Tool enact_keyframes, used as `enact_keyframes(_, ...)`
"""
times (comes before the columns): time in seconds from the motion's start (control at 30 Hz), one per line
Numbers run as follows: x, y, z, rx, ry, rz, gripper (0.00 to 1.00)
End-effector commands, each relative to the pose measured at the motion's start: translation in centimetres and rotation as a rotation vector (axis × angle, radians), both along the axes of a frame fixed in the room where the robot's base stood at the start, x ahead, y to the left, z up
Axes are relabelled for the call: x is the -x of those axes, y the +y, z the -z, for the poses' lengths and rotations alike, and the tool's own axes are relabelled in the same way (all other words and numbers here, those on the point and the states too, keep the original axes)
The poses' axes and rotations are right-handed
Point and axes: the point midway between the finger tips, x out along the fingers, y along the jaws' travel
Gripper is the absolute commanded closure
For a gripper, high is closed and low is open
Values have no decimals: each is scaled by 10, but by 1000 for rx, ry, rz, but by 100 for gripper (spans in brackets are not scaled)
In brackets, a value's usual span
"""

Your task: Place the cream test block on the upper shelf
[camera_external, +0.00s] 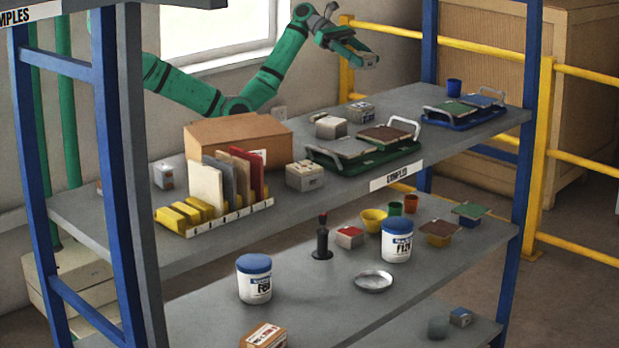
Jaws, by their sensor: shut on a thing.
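My gripper (358,50) is at the end of the green arm, raised above the back of the upper shelf (340,205), near the window's right side. It is shut on a small pale block (371,60), which looks like the cream test block. Only a little of the block shows between the dark fingers, held clear of the shelf.
On the upper shelf are a tile rack (215,217), a cardboard box (235,140), a green tray (365,168), a blue tray (462,122) and a blue cup (454,87). Blue posts (522,130) frame the shelf. Yellow rails (545,160) stand behind. The front-left upper shelf has bare room.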

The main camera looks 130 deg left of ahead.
Motion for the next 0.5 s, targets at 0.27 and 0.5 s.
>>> enact_keyframes(0.27, -34, 43, 31, 3, 2, 0, 87)
enact_keyframes(0.5, -53, 64, 65, 1, 0, -2, 87)
